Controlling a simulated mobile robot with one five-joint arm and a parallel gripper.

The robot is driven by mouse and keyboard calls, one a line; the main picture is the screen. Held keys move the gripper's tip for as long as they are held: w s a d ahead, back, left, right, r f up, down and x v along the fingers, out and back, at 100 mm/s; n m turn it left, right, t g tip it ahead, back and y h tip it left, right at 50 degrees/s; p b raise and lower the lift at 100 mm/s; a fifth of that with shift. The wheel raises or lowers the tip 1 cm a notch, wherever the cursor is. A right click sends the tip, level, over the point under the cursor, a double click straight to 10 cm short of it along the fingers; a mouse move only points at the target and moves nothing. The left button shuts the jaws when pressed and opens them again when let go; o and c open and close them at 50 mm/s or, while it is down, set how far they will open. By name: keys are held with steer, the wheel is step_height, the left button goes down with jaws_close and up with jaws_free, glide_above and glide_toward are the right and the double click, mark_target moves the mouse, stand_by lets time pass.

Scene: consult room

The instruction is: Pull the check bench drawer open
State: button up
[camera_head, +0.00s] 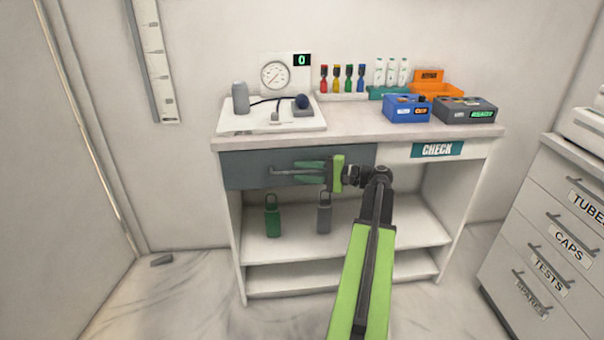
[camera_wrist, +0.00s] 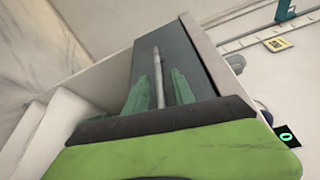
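The check bench (camera_head: 350,138) is white, with a teal CHECK sign (camera_head: 437,150) on its right front. Its grey-blue drawer front (camera_head: 245,167) looks flush with the bench, so the drawer is closed. A thin grey bar handle (camera_head: 281,171) runs across the drawer front. My gripper (camera_head: 309,171), with green fingers, is in front of the drawer, its fingers pointing left along the handle. In the wrist view my gripper (camera_wrist: 159,90) is open, one finger on each side of the handle (camera_wrist: 157,65), with narrow gaps visible. Its depth relative to the bar is hard to tell.
A gauge (camera_head: 275,76), colored tubes, a blue box (camera_head: 407,108) and a grey box (camera_head: 465,110) stand on the bench top. A green bottle (camera_head: 272,216) and grey bottle (camera_head: 324,214) stand on the shelf below. A labelled cabinet (camera_head: 550,240) is at right.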

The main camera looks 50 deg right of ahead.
steer(key=shift+c, duration=0.2)
jaws_close()
stand_by(1.2)
